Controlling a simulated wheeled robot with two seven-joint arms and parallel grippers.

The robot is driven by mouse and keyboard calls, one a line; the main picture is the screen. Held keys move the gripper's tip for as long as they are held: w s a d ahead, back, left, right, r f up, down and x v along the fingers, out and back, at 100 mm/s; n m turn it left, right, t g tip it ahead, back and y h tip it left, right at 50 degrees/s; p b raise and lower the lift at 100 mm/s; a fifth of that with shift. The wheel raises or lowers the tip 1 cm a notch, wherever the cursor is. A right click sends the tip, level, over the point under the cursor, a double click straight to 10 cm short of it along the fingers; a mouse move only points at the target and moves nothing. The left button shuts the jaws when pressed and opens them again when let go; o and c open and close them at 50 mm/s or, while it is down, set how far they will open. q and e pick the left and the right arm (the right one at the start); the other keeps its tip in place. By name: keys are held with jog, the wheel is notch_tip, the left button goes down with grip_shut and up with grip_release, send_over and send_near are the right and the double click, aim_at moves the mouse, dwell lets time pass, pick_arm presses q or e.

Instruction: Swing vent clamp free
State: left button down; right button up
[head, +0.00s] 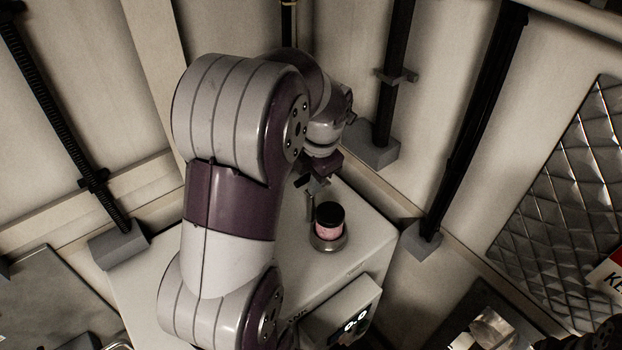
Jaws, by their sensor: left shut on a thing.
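My left gripper (314,182) is over the white box's top, next to the pink jar. It is shut on a small grey upright piece (310,207), which looks like the vent clamp. The fingers hide most of its upper part, so its exact shape and angle cannot be told. A pink jar with a black lid (329,226) stands upright in a round metal ring (328,243), just right of and below the gripper. My left arm covers the left part of the box top. My right gripper is not in view.
The white box (362,235) has a display unit (343,312) with lit digits on its front. Dark pipes with grey foot blocks (371,148) run up the pale walls behind and on both sides. A quilted metal panel (565,215) is at the right. Box top right of the jar is clear.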

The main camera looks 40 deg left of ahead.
pick_arm(q)
jog(key=shift+s+f, duration=0.2)
jog(key=shift+f, duration=0.05)
jog(key=c, duration=1.2)
grip_release()
jog(key=shift+o, duration=0.8)
jog(key=shift+r, duration=0.1)
jog(key=shift+d+r, duration=0.1)
jog(key=shift+r, duration=0.15)
jog(key=r, duration=0.3)
jog(key=shift+d+r, duration=0.1)
jog(key=shift+d, duration=0.1)
notch_tip(320, 180, up, 9)
jog(key=d+p, duration=0.2)
jog(key=p, duration=0.6)
jog(key=shift+s, duration=0.35)
